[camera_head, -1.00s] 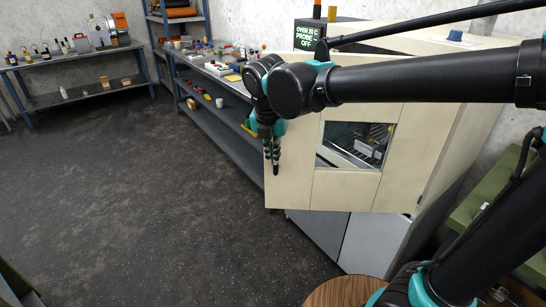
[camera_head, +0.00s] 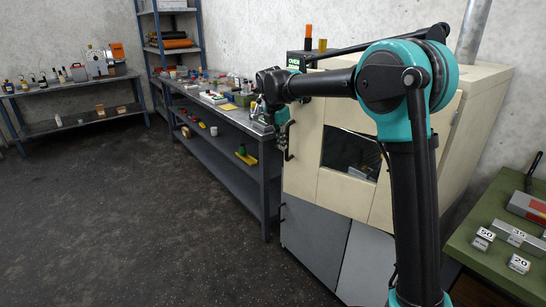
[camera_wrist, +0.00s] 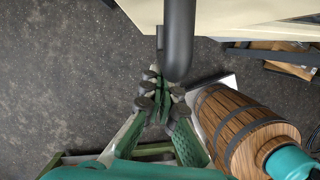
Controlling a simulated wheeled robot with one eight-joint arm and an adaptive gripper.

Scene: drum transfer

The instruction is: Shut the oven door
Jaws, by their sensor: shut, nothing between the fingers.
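The oven (camera_head: 345,195) is a cream cabinet with a dark window (camera_head: 350,152) in its door. The door face looks about flush with the cabinet in the head view; my arm hides part of it, so I cannot tell if it is fully shut. A black bar handle (camera_head: 291,141) stands on the door's left side. My gripper (camera_head: 281,142) hangs beside this handle, at the door's left edge. In the wrist view, my gripper (camera_wrist: 164,95) has its fingers together and empty, close to the dark handle (camera_wrist: 178,42). I cannot tell whether they touch.
A long bench (camera_head: 225,115) with small items runs left of the oven. A green table (camera_head: 490,250) with labelled blocks stands at the right. Shelves (camera_head: 172,45) and another bench (camera_head: 75,88) stand at the back. The dark floor (camera_head: 130,210) at left is clear.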

